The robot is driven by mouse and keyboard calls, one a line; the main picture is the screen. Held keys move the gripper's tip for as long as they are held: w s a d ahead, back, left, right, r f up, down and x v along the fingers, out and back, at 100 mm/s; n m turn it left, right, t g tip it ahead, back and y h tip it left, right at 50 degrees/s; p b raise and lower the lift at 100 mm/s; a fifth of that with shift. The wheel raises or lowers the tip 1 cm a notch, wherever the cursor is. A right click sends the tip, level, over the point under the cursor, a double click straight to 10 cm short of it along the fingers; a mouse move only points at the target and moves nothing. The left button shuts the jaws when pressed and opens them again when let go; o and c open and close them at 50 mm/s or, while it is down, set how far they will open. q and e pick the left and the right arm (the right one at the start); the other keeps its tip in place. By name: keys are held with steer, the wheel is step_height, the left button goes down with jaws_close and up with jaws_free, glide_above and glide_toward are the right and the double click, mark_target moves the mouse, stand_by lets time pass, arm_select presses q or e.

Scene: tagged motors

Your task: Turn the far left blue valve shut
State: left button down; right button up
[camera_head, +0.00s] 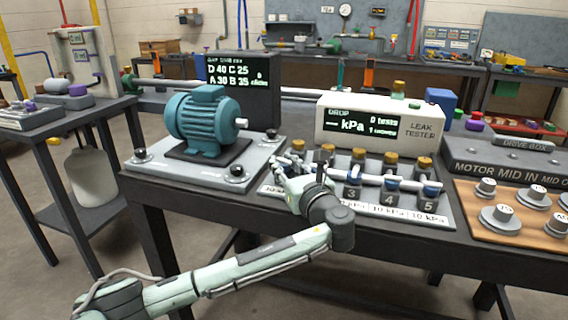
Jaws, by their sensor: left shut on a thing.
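A row of valves with brass-coloured caps runs along a numbered plate (447,213) on the bench. Blue parts show at valve 3 (351,181) and valve 5 (430,188); labels 3, 4 and 5 are readable. My left gripper (284,164) is at the left end of this row, its fingers low around the far left valve. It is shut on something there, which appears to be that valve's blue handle. The gripper and wrist hide most of this handle, so its angle cannot be told. My right gripper is not in view.
A leak tester (368,125) with a kPa display stands behind the valves. A teal motor (203,118) on a grey base is to the left. A drive box (513,143) and a wooden board (518,236) with round metal pieces are to the right.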

mark_target(288, 166)
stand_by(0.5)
arm_select(q)
steer(key=c, duration=1.2)
jaws_free()
steer(key=shift+s+d, duration=0.2)
steer(key=shift+s, duration=0.05)
steer(key=v, duration=0.6)
steer(key=shift+s+d, duration=0.2)
steer(key=shift+s, duration=0.45)
